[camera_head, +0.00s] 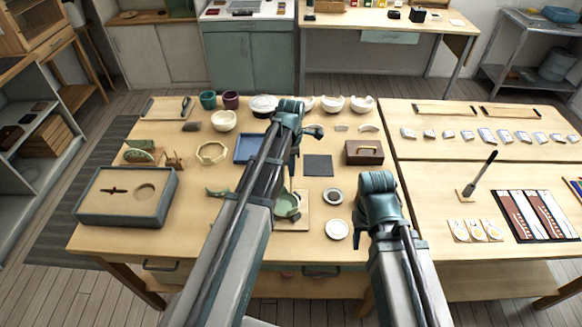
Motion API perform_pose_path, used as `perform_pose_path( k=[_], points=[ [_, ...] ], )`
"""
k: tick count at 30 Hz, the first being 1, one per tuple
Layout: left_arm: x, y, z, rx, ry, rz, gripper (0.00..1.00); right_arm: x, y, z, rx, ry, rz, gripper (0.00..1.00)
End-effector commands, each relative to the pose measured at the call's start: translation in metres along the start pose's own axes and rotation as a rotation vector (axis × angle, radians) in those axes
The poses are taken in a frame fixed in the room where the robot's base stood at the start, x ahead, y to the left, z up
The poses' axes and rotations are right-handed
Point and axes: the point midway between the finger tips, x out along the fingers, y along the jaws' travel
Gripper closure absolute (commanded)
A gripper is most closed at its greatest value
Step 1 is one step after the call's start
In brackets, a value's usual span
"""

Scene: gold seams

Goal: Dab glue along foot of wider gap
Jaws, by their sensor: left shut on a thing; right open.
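A green bowl (288,204) is on a pale board (301,222) near the front middle of the table, partly hidden by my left arm. My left gripper (292,187) is shut and appears to be at the bowl, but its fingertips are largely covered by my arm. A curved green piece (217,192) lies left of the arm. My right gripper (359,238) is open and empty, right of a small white dish (336,229). A dark-handled brush (485,172) stands tilted on a small wooden block at the right. The gap and any glue are too small to make out.
A grey box with a tan insert (90,207) sits at the left front. A blue tray (246,149), a dark square mat (318,165) and a brown box (364,152) lie further back. Several bowls line the back edge. A second table (450,195) adjoins at the right.

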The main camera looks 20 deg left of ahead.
Motion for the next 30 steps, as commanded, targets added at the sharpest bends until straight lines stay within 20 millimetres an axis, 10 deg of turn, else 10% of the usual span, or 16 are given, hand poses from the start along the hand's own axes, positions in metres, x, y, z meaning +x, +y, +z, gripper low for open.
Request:
perform_pose_path(
  k=[30],
  points=[
    [-0.0017,0.0000,0.0000,0.000,0.000,0.000,1.00,-0.0017,0.0002,0.0001,0.000,0.000,0.000,0.50]
  ],
)
